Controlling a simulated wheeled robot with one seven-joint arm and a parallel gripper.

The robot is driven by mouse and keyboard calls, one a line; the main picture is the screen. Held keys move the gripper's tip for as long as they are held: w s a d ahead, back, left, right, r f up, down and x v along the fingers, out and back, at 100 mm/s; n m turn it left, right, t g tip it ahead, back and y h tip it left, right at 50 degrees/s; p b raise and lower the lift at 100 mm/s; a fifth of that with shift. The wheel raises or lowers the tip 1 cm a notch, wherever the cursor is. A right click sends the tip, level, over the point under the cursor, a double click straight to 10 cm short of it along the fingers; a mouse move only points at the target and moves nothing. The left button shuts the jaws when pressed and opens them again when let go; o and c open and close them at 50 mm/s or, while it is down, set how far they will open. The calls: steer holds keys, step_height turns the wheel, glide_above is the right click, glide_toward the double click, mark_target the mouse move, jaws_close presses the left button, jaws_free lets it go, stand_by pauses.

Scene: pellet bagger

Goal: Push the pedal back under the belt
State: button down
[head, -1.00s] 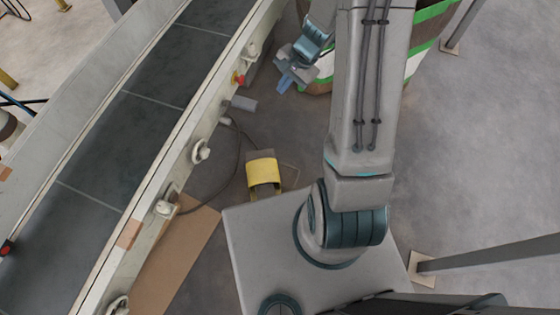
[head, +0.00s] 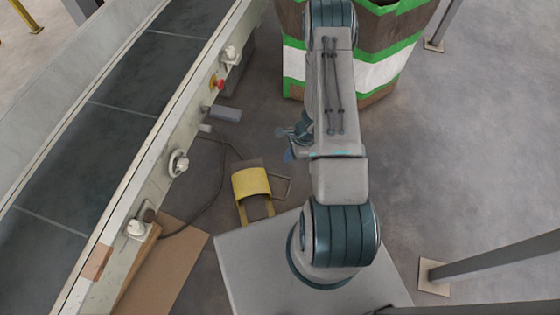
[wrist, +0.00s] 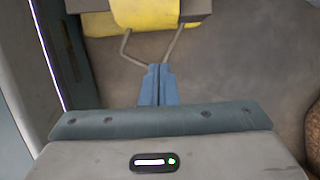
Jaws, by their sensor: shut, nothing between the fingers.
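The pedal (head: 252,184) has a yellow hood and a grey base with a thin wire loop. It lies on the floor to the right of the conveyor belt (head: 95,125), out from under it, in front of my base. In the wrist view the pedal's yellow hood (wrist: 150,13) shows at the top edge, partly cut off, with the wire loop extending toward my fingers. My gripper (head: 284,143) is shut and empty, beyond the pedal in the head view. In the wrist view its closed fingertips (wrist: 158,68) point at the wire loop; contact cannot be told.
A dark cable (head: 218,190) runs from the pedal toward the conveyor. A flat brown cardboard sheet (head: 170,262) lies at the conveyor's foot. A large green-striped bin (head: 375,60) stands behind my arm. Open floor (head: 460,130) lies to the right.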

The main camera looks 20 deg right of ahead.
steer(key=a+f+b, duration=0.4)
steer(key=a+f, duration=0.3)
steer(key=shift+w+f, duration=0.4)
steer(key=shift+a, duration=0.15)
